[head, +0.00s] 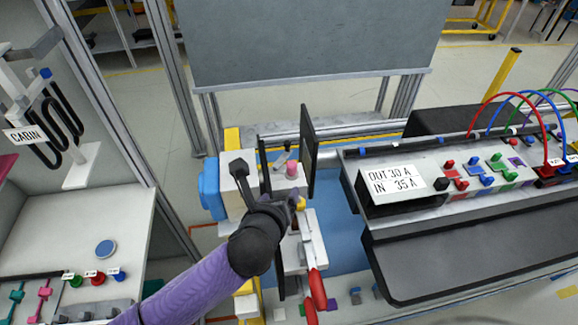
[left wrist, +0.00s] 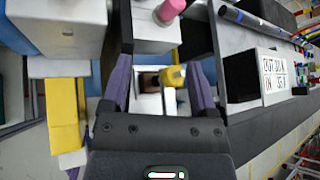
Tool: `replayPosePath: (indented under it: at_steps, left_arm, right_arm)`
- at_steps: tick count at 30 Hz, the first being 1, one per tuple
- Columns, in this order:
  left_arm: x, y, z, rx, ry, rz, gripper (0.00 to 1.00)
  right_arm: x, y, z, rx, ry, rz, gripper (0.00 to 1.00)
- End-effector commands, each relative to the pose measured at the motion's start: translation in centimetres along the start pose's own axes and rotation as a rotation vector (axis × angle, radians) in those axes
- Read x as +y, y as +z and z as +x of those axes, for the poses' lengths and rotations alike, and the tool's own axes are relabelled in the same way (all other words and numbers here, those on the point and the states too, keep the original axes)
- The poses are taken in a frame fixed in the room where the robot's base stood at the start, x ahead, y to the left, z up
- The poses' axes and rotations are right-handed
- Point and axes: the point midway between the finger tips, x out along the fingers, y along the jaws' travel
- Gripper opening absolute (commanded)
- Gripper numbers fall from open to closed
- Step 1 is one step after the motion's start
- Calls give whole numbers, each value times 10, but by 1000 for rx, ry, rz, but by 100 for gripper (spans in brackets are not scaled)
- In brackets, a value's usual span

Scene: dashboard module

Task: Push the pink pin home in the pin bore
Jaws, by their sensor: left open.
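The pink pin (head: 292,168) stands upright on a white block (head: 284,183) in the middle of the head view. It also shows at the top edge of the left wrist view (left wrist: 170,10), with its top partly cut off. How deep it sits cannot be told, and the bore around it is hidden. My left gripper (head: 291,204) is open, on the near side of the pin and apart from it. In the left wrist view, the purple fingers (left wrist: 160,68) stand wide apart with a small yellow part (left wrist: 172,77) and a dark opening seen between them. My right gripper is not in view.
Dark upright plates (head: 308,150) stand close beside the pin's block. Red handles (head: 316,290) lie nearer. A panel with an "OUT 30 A / IN 35 A" label (head: 393,180) fills the right. A "CABIN" rack (head: 25,134) stands at the left.

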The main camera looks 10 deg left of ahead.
Motion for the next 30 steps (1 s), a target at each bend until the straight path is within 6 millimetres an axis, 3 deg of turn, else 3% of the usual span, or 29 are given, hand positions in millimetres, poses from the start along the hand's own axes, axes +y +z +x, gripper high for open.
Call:
replayPosePath:
  at_steps: [3, 6, 21, 29, 30]
  left_arm:
    - [-10, 13, 12, -68, -47, 306, 76]
    - [-14, 17, 22, -97, -61, 438, 76]
    - [-18, 32, 110, -97, -63, 451, 76]
    - [-20, 34, 114, -96, -64, 451, 76]
    - [-20, 34, 114, -96, -64, 451, 67]
  right_arm:
    - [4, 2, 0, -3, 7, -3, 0]
    - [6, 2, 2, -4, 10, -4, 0]
    - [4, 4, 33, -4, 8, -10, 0]
    - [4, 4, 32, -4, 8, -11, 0]
    - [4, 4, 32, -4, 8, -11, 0]
